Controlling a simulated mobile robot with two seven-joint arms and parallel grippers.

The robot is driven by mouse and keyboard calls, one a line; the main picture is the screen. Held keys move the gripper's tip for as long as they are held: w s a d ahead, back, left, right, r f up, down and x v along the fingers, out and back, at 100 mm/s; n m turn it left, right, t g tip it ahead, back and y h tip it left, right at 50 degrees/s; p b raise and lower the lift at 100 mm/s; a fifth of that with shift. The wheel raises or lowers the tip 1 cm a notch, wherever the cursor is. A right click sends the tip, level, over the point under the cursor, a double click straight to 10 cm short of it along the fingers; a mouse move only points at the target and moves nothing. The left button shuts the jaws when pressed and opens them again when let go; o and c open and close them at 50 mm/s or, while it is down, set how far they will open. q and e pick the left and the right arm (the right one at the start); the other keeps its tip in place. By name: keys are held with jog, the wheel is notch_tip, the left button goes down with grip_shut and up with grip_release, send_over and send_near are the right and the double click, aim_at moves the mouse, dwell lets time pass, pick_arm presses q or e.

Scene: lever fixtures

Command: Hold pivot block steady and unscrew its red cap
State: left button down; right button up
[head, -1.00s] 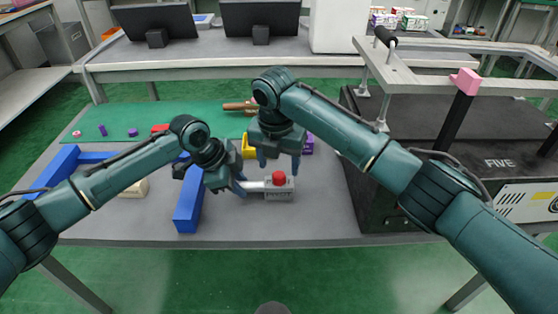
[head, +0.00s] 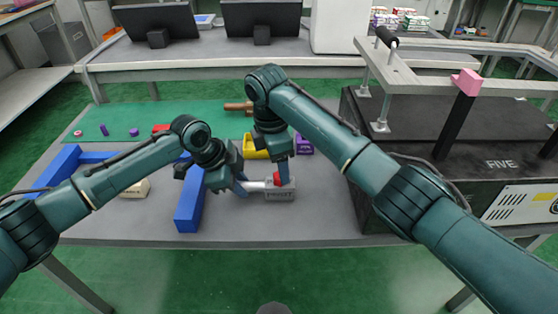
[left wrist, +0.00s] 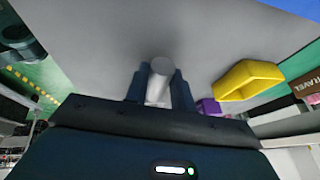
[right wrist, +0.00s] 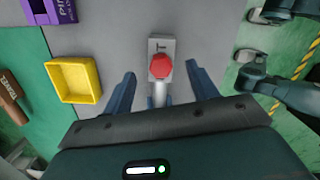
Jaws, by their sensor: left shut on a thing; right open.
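The grey pivot block (head: 282,195) lies on the grey table with its lettered side facing front. Its red cap (head: 278,180) sits on top and shows as a red hexagon in the right wrist view (right wrist: 161,66). A pale round bar (right wrist: 160,90) sticks out from the block. My left gripper (head: 243,187) is shut on this bar, left of the block; the bar's end (left wrist: 160,68) shows between its fingers. My right gripper (right wrist: 160,72) is open and points down over the block, its fingers either side of the cap with gaps.
A yellow bin (head: 255,153) and a purple bin (head: 304,145) stand behind the block. A blue frame (head: 188,205) lies to the left, with a pale block (head: 136,189) inside. A large black case (head: 385,205) bounds the right. The table's front strip is clear.

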jog(key=shift+f, duration=1.45)
jog(key=c, duration=1.2)
jog(key=n, duration=0.5)
jog(key=shift+t, duration=0.3)
jog(key=shift+c, duration=0.2)
jog(key=n, duration=0.6)
jog(key=shift+d+y, duration=0.1)
jog(key=shift+y, duration=0.3)
jog(key=n, duration=0.5)
jog(key=shift+r+y, duration=0.1)
jog(key=shift+y, duration=0.3)
jog(key=n, duration=0.7)
jog(key=shift+y, duration=0.4)
